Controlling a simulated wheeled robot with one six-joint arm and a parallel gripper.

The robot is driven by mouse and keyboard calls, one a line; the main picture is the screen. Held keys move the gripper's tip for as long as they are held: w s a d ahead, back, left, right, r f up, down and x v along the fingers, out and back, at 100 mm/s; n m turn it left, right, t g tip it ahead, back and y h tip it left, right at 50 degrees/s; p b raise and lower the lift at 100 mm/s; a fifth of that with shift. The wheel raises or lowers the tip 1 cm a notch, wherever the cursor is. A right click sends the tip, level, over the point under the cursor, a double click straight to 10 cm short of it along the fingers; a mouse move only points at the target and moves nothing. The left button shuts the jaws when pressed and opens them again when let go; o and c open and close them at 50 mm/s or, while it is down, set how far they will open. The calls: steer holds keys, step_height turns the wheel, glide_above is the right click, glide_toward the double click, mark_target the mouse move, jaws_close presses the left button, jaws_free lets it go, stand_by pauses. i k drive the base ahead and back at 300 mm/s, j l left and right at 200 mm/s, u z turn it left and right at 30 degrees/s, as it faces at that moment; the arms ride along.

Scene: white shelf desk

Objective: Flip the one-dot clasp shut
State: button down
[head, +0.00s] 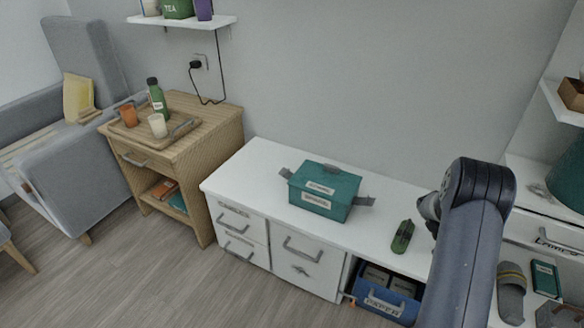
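A teal box (310,206) with a lid stands on the white desk top (265,165). A grey clasp (286,173) sticks out from its left side, and another grey clasp (365,201) sticks out from its right side. Both look swung outward, away from the box. The dots on the clasps are too small to make out, so I cannot tell which is the one-dot clasp. My gripper (428,207) is to the right of the box, apart from it, above the desk. It is partly hidden behind my arm, and its fingers cannot be made out.
A green and dark object (403,236) lies on the desk between the box and my arm. A blue bin (384,302) sits in the open compartment below. A wooden side table (205,135) with a tray, cups and bottle stands left. The desk left of the box is clear.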

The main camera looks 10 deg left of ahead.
mark_target(283, 173)
steer(key=i+j+u, duration=0.15)
steer(key=j, duration=0.3)
steer(key=i+j+u, duration=0.1)
steer(key=j, duration=0.3)
steer(key=i+j+u, duration=0.15)
steer(key=j, duration=0.25)
steer(key=i+j+u, duration=0.15)
steer(key=j, duration=0.25)
steer(key=i+l+u, duration=0.2)
steer(key=i, duration=0.3)
steer(key=i+l+u, duration=0.2)
steer(key=i, duration=0.25)
